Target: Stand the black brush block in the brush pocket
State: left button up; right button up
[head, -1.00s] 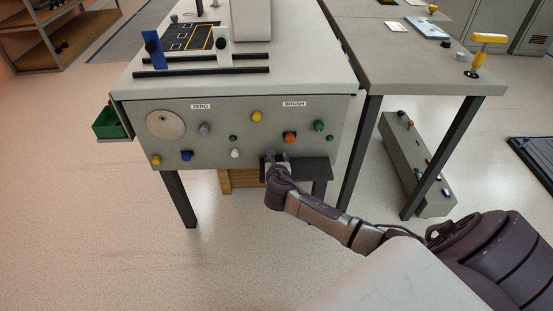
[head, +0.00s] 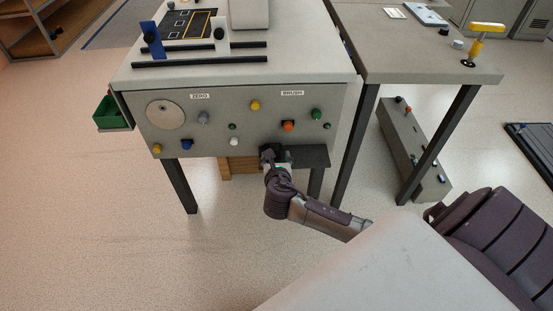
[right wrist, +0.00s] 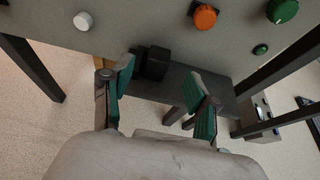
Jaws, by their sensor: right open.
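In the right wrist view, a black block (right wrist: 155,62), which looks like the brush block, stands on a dark shelf (right wrist: 225,92) under the grey front panel. My right gripper (right wrist: 162,74) is open, with its green-padded fingers spread on either side of the block. The block sits closer to the left finger, with a wide gap to the right one. In the head view my right gripper (head: 268,156) is at the left end of the shelf (head: 309,156) and hides most of that end. I cannot make out the brush pocket. My left gripper is not in view.
The panel (head: 215,145) has a BRUSH label (head: 292,93) and several coloured knobs, including an orange knob (right wrist: 205,17) just above the shelf. Table legs stand beside and under the shelf. A green bin (head: 109,113) hangs at the left. The floor in front is clear.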

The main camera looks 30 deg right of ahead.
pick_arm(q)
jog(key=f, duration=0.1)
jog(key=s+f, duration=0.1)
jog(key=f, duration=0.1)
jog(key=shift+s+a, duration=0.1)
pick_arm(e)
jog(key=s+a+f+m+g+y, duration=0.2)
jog(key=s+a+f+m+g, duration=0.1)
jog(key=s+f+m, duration=0.4)
jog(key=s+a+f+m+g+y, duration=0.2)
jog(key=s+a+f+m, duration=0.3)
jog(key=s+f+m, duration=0.3)
jog(key=s+a+f+m+g+y, duration=0.3)
jog(key=s+f+m, duration=0.4)
jog(key=s+m, duration=0.5)
jog(key=shift+s+a+f+m+g, duration=0.45)
jog(key=shift+s+a, duration=0.4)
jog(key=shift+a, duration=0.25)
pick_arm(q)
jog(key=shift+p, duration=0.35)
pick_arm(e)
jog(key=shift+r, duration=0.1)
